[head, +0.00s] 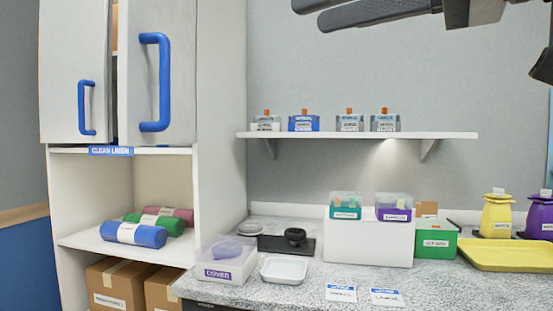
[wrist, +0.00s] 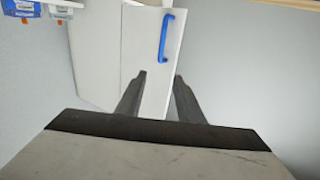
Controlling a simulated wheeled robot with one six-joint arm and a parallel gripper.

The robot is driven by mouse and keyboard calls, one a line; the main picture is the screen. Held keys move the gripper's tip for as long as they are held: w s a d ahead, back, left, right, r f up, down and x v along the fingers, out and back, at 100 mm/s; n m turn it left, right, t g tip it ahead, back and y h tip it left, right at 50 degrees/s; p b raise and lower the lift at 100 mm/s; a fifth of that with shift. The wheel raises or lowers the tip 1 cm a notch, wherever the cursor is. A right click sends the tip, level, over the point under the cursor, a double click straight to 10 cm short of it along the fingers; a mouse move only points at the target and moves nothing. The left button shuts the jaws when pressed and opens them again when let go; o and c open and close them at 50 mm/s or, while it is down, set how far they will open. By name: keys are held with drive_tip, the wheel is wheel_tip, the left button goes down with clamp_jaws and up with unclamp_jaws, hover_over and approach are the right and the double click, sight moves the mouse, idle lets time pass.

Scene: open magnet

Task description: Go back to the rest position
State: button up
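My gripper (head: 322,13) is raised at the top of the head view, above the wall shelf and partly cut off by the frame's edge. In the wrist view my gripper (wrist: 159,78) has its two dark fingers apart with nothing between them. Beyond the fingers, the wrist view shows the white cabinet door with a blue handle (wrist: 166,38). In the head view the cabinet door (head: 177,60) stands beside a second door (head: 72,70), with a narrow gap between them showing the inside.
The wall shelf (head: 440,135) holds several small labelled boxes. The counter (head: 260,291) below carries a clear COVER box (head: 225,273), a white tray (head: 284,270), a green bin (head: 435,244) and a yellow tray (head: 510,257). Rolled linen (head: 135,234) lies in the cabinet. Space around the gripper looks clear.

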drive_tip(key=w+d+f+m+h, duration=0.2)
drive_tip(key=w+d+f+h, duration=0.15)
drive_tip(key=f, duration=0.75)
drive_tip(key=w+d+f+m+h, duration=0.1)
drive_tip(key=w+d+f+h, duration=0.3)
drive_tip(key=f, duration=0.8)
drive_tip(key=w+d+f+m+h, duration=0.25)
drive_tip(key=w+f, duration=0.25)
drive_tip(key=f, duration=0.6)
drive_tip(key=s+d+f+m+g+h, duration=0.1)
drive_tip(key=d+f, duration=0.3)
drive_tip(key=f, duration=0.5)
drive_tip(key=s+d+f+m+g+h, duration=0.2)
drive_tip(key=d+f, duration=0.3)
drive_tip(key=f, duration=0.5)
drive_tip(key=s+d+f+m+g+h, duration=0.1)
drive_tip(key=s+d+f+m+g, duration=0.1)
drive_tip(key=f, duration=0.7)
drive_tip(key=shift+s+d+f+g, duration=0.15)
drive_tip(key=shift+s+d+g, duration=0.35)
drive_tip(key=shift+s+d, duration=0.6)
drive_tip(key=shift+w+d, duration=0.1)
drive_tip(key=shift+w, duration=0.05)
